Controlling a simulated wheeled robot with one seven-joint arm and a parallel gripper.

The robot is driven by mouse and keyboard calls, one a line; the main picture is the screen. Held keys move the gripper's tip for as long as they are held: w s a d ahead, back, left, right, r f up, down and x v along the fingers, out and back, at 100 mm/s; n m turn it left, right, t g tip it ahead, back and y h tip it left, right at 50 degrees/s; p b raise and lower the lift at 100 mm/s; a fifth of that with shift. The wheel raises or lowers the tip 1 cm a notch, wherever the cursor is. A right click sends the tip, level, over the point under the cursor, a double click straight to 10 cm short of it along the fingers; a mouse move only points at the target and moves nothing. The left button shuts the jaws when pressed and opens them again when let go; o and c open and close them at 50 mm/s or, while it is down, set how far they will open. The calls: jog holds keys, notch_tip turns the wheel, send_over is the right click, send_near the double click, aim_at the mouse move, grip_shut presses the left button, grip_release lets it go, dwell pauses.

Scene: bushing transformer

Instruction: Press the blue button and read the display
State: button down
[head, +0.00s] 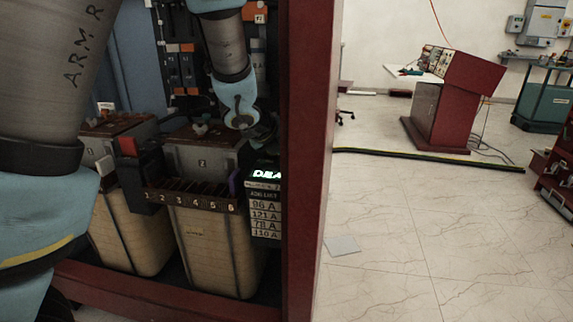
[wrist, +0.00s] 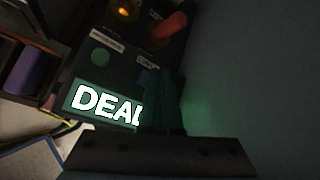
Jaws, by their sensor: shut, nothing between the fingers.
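In the head view my gripper is dark and mostly hidden above the display.
A green round button (wrist: 100,57), a red knob (wrist: 168,27) and an orange lamp (wrist: 123,9) sit on the panel. Below the display is a list of ampere values (head: 265,215). The red cabinet post (head: 310,160) stands close on the right. Transformer tanks (head: 215,240) fill the cabinet.

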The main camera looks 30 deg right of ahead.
jog(key=shift+f, duration=0.1)
dwell(0.3)
jog(key=shift+f+b, duration=0.3)
jog(key=shift+b, duration=0.2)
jog(key=shift+f+b, duration=0.5)
dwell(0.5)
jog(key=shift+r, duration=0.1)
jog(key=shift+r+p, duration=0.7)
jog(key=shift+r, duration=0.1)
jog(key=shift+r, duration=0.15)
notch_tip(320, 180, up, 5)
jog(key=p, duration=0.4)
dwell(0.8)
